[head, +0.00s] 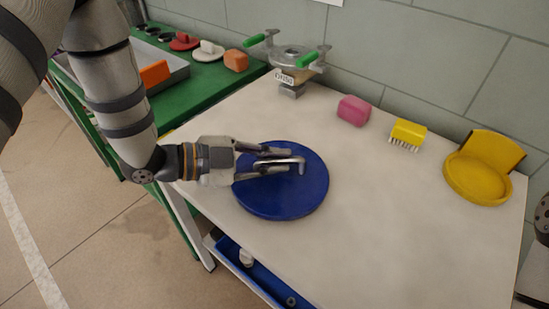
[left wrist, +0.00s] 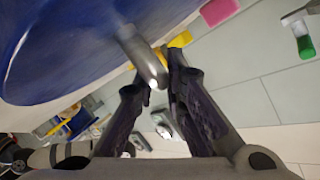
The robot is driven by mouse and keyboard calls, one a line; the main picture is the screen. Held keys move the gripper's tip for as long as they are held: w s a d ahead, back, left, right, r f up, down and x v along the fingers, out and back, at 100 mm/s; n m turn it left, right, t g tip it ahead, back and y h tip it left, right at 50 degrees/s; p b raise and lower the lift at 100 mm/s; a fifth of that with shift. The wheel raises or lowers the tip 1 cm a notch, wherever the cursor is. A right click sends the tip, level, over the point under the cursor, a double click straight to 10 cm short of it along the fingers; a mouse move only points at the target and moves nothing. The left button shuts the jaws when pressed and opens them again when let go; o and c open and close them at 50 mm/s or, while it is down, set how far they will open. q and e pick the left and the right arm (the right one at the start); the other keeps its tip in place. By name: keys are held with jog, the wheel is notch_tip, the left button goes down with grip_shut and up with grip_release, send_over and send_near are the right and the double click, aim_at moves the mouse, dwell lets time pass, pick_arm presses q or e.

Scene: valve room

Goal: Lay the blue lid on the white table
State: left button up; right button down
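The blue lid (head: 300,202) is a round disc with a bent metal handle (head: 292,162) on top. In the head view it lies flat over the front left part of the white table (head: 390,230), close to the front edge. Whether it touches the table I cannot tell. My left gripper (head: 279,162) reaches in from the left, its fingers closed around the handle. The left wrist view shows the handle (left wrist: 148,60) between the fingertips (left wrist: 157,78) and the lid's blue face (left wrist: 60,45) at upper left. My right gripper is not in view.
At the back of the table stand a valve with green grips (head: 295,58), a pink block (head: 353,111), a yellow brush (head: 408,133) and a yellow round piece (head: 478,175). A green table (head: 215,88) adjoins at left. The table's front right is clear. A blue bin (head: 265,282) sits below.

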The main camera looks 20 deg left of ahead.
pick_arm(q)
jog(key=o, duration=0.4)
jog(key=shift+d, duration=0.1)
